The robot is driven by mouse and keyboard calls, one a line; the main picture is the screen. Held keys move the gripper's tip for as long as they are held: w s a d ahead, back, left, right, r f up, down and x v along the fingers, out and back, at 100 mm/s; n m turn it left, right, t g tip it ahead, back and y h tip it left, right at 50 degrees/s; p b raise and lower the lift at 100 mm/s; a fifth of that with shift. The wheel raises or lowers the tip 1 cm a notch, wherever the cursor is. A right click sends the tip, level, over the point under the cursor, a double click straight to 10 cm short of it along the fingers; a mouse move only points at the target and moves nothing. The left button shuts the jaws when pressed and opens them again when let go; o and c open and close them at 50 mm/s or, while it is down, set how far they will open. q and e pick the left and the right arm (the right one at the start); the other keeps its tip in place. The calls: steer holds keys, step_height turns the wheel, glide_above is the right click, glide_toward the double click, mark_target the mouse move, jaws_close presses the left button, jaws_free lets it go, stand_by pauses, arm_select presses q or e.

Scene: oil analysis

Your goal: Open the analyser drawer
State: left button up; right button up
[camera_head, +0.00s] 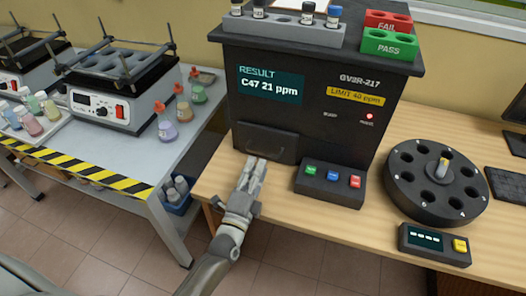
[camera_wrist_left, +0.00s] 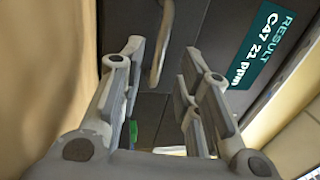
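The analyser (camera_head: 310,110) is a dark box on the wooden bench, with a lit result screen reading "C47 21 ppm". Its drawer (camera_head: 280,146) is low on the left of the front and looks shut. My left gripper (camera_head: 257,163) is just in front of the drawer, pointing at it. In the left wrist view the gripper (camera_wrist_left: 160,60) is open, its fingers apart with nothing gripped. The curved grey drawer handle (camera_wrist_left: 158,58) shows between and just beyond the fingertips; I cannot tell whether they touch it. My right gripper is out of view.
A button box (camera_head: 330,184) sits right of the gripper, before the analyser. A round carousel (camera_head: 436,182) and a small keypad (camera_head: 434,244) stand further right. A vial rack (camera_head: 285,30) and red and green blocks top the analyser. A bench with shakers (camera_head: 118,100) is left.

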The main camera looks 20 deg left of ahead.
mark_target(263, 153)
arm_select(q)
steer(key=w, duration=0.3)
steer(key=w+r, duration=0.1)
steer(key=w, duration=0.2)
steer(key=shift+d+r, duration=0.1)
jaws_close()
